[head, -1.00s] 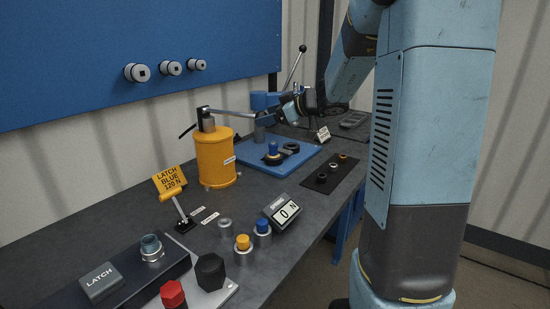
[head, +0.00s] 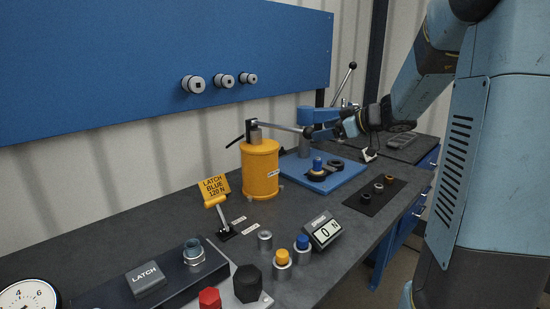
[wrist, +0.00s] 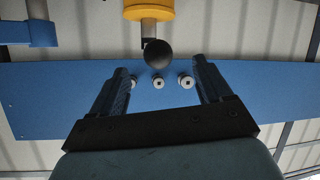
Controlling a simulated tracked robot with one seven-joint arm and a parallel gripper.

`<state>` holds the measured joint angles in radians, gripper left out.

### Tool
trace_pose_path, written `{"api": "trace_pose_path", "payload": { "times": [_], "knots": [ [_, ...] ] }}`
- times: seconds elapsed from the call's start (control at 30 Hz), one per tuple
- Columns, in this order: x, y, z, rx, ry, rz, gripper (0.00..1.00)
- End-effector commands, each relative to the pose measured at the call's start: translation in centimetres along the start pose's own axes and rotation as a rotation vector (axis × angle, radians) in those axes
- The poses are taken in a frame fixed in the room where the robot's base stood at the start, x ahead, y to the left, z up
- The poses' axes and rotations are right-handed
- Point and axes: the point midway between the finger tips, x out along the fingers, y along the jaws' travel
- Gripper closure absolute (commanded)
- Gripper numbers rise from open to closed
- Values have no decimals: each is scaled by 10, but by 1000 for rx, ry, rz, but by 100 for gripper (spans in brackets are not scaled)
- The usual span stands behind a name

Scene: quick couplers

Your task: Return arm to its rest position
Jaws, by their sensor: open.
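My gripper (head: 330,129) is at the far end of the bench in the head view, close to the end of the lever (head: 285,126) on the yellow cylinder (head: 261,168). In the wrist view my gripper (wrist: 160,72) has its two dark fingers wide apart, with nothing held. A black ball knob (wrist: 158,53) shows between and just beyond the fingertips. I cannot tell its distance or whether it touches. My arm reaches out from the right of the head view, away from my body.
The blue panel (head: 130,60) with several round fittings is behind the bench. A blue plate (head: 346,181) with couplers, a black strip (head: 367,198), a display (head: 322,230) and the "LATCH BLUE 120 N" sign (head: 214,187) occupy the bench. The space above the front bench is clear.

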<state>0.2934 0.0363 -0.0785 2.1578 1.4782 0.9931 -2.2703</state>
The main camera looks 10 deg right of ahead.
Motion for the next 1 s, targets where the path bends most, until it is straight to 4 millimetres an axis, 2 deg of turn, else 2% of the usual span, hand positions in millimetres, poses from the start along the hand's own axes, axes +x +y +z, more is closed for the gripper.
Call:
{"api": "trace_pose_path", "payload": {
  "times": [0.17,0.3,0.6,0.8,1.0],
  "knots": [
    [-9,-41,-11,72,-65,-67,22],
    [-23,-88,-16,171,-173,-123,22],
    [-66,-173,-6,365,-435,-113,22],
    [-101,-213,8,475,-588,-3,22],
    [-138,-240,26,572,-692,174,22]
  ]
}}
